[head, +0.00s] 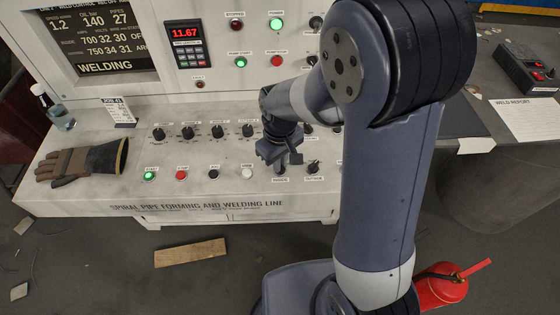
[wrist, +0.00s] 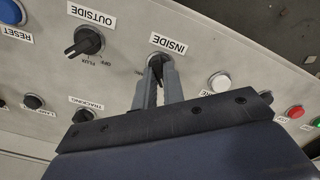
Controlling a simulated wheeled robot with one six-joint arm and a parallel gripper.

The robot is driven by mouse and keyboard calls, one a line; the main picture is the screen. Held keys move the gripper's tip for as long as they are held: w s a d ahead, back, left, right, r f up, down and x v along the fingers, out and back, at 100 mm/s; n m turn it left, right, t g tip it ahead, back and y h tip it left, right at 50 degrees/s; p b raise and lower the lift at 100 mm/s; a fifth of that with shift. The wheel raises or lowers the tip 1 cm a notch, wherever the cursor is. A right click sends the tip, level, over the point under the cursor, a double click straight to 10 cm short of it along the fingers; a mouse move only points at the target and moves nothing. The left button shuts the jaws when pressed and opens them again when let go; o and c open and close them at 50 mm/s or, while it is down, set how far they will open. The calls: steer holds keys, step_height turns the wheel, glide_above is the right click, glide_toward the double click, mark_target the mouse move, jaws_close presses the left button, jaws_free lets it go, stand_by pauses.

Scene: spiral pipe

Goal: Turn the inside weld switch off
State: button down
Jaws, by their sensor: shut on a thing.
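The inside weld switch (wrist: 156,61) is a small black rotary knob under the INSIDE label (wrist: 168,44) in the wrist view. My gripper (wrist: 158,75) is shut on this knob, with one finger on each side. The fingers hide most of the knob, so its pointer angle cannot be read. In the head view my gripper (head: 281,164) reaches down to the front row of the sloped console, above the INSIDE label. The outside switch (wrist: 88,41), a black knob with OFF and FLUX marks, is beside it and untouched; it also shows in the head view (head: 313,168).
A row of dark knobs (head: 188,133) lies behind the switch. Green, red, black and white buttons (head: 181,175) line the front to the left. A glove (head: 85,163) lies at the console's left. A screen (head: 104,40) reads WELDING. A fire extinguisher (head: 441,288) stands at lower right.

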steer(key=shift+n, duration=0.6)
steer(key=c, duration=1.5)
jaws_free()
step_height(320, 180, up, 11)
steer(key=shift+f, duration=0.15)
